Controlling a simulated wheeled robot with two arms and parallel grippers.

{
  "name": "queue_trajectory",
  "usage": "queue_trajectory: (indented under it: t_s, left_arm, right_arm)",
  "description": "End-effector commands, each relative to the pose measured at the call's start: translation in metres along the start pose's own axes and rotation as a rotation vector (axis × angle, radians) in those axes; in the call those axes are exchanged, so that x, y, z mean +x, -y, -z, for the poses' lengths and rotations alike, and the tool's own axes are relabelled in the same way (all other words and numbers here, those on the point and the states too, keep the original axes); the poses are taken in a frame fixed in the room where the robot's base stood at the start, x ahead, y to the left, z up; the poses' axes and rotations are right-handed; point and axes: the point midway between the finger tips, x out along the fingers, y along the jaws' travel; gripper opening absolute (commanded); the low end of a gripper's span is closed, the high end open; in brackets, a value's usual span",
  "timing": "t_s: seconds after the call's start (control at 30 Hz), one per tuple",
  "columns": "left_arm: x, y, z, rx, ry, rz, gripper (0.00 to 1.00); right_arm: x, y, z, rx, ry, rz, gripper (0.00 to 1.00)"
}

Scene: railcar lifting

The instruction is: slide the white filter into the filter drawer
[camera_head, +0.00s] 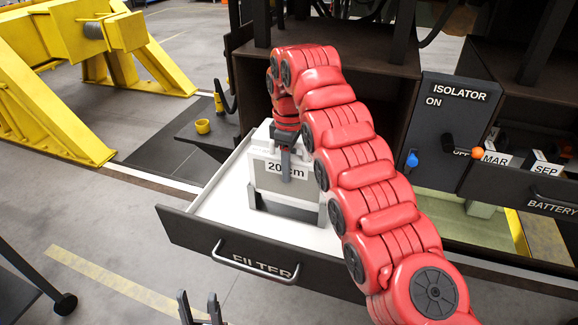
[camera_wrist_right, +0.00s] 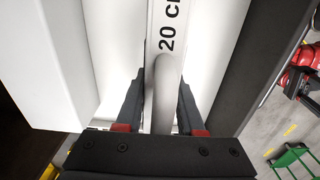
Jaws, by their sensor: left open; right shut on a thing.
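The white filter (camera_head: 268,183), labelled "20 cm", stands roughly upright within the open filter drawer (camera_head: 215,205), its lower part at a dark slotted holder (camera_head: 275,208). I cannot tell how deep it sits. My right gripper (camera_head: 287,168) comes from above and is shut on the filter's top grip. In the right wrist view the fingers (camera_wrist_right: 160,95) flank a grey bar on the filter (camera_wrist_right: 154,30). My left gripper (camera_head: 201,308) is open and empty, low in front of the drawer's dark front.
The drawer has a metal handle (camera_head: 255,262) on its front. To the right are the isolator panel (camera_head: 455,110) with an orange-tipped lever and the battery drawer (camera_head: 540,192). A yellow stand (camera_head: 50,95) is at the left.

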Motion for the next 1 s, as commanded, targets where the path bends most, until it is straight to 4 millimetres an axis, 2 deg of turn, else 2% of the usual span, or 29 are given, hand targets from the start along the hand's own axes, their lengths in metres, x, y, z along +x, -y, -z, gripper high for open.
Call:
queue_trajectory:
  t_s: [1.0]
  left_arm:
    - [-0.024, -0.001, -0.004, 0.0, 0.0, 0.0, 0.5]
  right_arm:
    - [0.026, 0.0, 0.0, 0.0, -0.001, -0.001, 0.0]
